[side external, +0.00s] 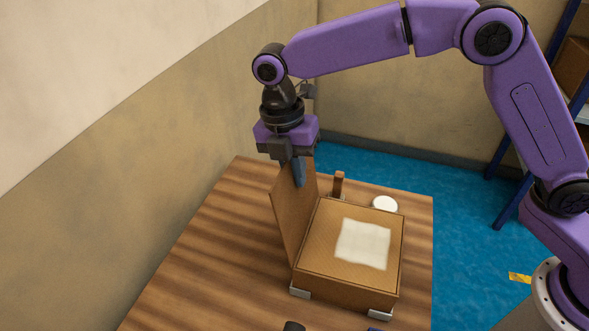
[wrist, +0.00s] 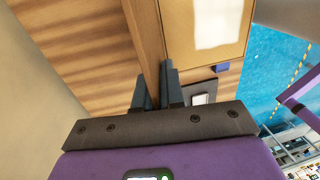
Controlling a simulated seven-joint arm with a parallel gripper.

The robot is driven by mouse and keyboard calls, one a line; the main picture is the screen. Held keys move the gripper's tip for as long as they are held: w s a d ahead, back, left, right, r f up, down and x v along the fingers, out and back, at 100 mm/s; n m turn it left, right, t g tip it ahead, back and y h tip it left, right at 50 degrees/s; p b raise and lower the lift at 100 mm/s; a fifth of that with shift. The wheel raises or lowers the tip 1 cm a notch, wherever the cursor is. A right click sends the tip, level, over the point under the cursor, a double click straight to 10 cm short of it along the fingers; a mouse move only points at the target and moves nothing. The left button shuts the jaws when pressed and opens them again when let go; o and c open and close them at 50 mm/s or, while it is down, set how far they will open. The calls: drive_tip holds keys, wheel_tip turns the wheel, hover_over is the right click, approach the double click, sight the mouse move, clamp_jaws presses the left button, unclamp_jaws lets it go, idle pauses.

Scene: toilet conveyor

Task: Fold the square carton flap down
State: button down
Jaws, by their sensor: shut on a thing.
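The square carton (side external: 314,278) lies on the wooden table, with a pale white square (side external: 363,243) on its top face. Its brown flap (side external: 288,222) stands nearly upright along the carton's left side. My gripper (side external: 298,172) is over the flap's upper edge and shut on it. In the wrist view the flap (wrist: 146,38) runs between the two grey fingers (wrist: 155,90), with the carton's top (wrist: 180,32) to its right. The fingers and palm hide part of the flap's gripped edge.
A small brown post (side external: 338,184) and a white round thing (side external: 385,204) stand behind the carton. Light metal corner pieces (side external: 300,292) sit at the carton's front corners. The table (side external: 205,250) is bare to the left, with a wall beyond.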

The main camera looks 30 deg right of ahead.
drive_tip(key=shift+s+d+r, duration=0.1)
idle(0.5)
drive_tip(key=s+d+f+t+y, duration=0.1)
drive_tip(key=s+d+t+y, duration=0.4)
drive_tip(key=s+d, duration=0.1)
drive_tip(key=shift+s+d+f, duration=0.25)
drive_tip(key=shift+s+d, duration=0.1)
idle(0.7)
drive_tip(key=shift+s+d+f, duration=0.1)
drive_tip(key=shift+d+f, duration=0.05)
idle(0.4)
drive_tip(key=c, duration=1.3)
unclamp_jaws()
